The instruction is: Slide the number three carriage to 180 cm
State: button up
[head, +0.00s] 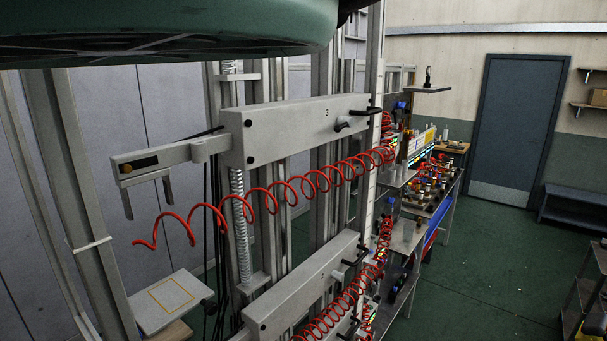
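The number three carriage (290,128) is a long pale grey block marked "3", in the upper middle of the head view. It sits across vertical grey rails. A black bar handle (366,110) sticks out at its right end, with a small dark lever (343,126) beside it. An arm with two downward prongs (150,162) extends from its left end. A pale vertical strip (375,75), possibly the scale, runs beside the handle; its marks are too small to read. A red coiled hose hangs in front of the carriage. My gripper is not in view.
A similar lower carriage (305,285) stands below, with its own handle and red hose. A pale plate with a yellow square (168,298) is at lower left. A cluttered workbench (430,190) is behind. Green floor (490,260) is open at right, before a blue-grey door (515,125).

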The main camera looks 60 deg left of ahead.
aim_at(252, 137)
jog(key=i+l+u, duration=0.15)
jog(key=u, duration=0.25)
jog(key=i+l+u, duration=0.25)
jog(key=u, duration=0.2)
jog(key=i+l+u, duration=0.15)
jog(key=l+u, duration=0.25)
jog(key=j, duration=0.1)
